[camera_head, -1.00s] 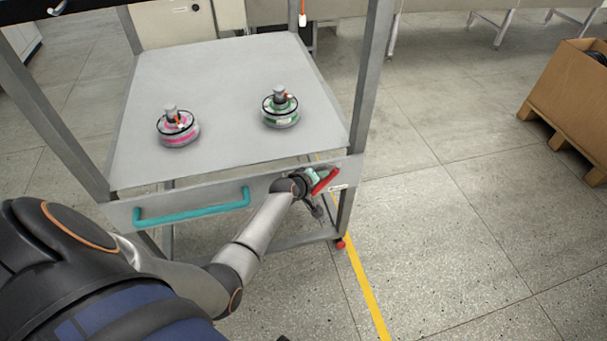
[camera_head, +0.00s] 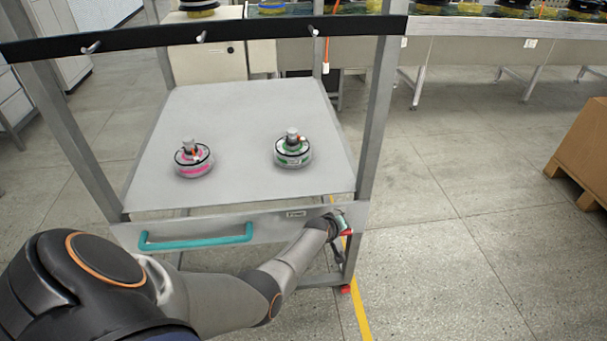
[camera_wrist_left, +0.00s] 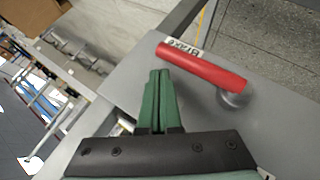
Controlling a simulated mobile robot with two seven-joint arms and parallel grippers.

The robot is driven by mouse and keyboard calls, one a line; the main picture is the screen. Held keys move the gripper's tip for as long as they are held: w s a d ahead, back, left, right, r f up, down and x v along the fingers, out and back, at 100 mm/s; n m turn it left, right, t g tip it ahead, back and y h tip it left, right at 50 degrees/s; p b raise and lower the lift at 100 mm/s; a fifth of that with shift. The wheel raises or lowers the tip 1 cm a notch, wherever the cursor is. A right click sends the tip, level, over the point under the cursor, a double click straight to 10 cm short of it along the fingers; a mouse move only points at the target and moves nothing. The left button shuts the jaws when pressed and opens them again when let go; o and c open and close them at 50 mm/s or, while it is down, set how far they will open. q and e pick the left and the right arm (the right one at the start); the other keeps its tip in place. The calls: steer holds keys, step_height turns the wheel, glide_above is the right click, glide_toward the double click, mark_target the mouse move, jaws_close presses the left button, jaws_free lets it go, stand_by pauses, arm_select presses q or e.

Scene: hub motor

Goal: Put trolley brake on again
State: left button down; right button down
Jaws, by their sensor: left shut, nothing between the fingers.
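The red brake lever (camera_wrist_left: 202,67) lies across the trolley's grey front panel in the left wrist view, with a round grey pivot (camera_wrist_left: 235,97) at one end. A white "Brake" label (camera_wrist_left: 180,46) is beside it, partly covered. In the head view only a short red piece of the lever (camera_head: 347,233) shows at the panel's right end. My left gripper (camera_wrist_left: 159,76) is shut and empty, its green fingertips close beside the lever's free part. I cannot tell whether they touch it. In the head view the left gripper (camera_head: 339,222) largely hides the lever. My right gripper is not in view.
The trolley top (camera_head: 240,125) carries a pink-banded hub motor (camera_head: 193,160) and a green-banded one (camera_head: 292,150). A teal handle (camera_head: 196,242) is on the front panel. A cardboard box (camera_head: 585,140) stands at the right. The floor between is clear.

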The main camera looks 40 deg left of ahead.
arm_select(q)
steer(key=shift+w+d+f+b, duration=0.2)
steer(key=shift+f+b, duration=0.1)
steer(key=shift+f, duration=0.15)
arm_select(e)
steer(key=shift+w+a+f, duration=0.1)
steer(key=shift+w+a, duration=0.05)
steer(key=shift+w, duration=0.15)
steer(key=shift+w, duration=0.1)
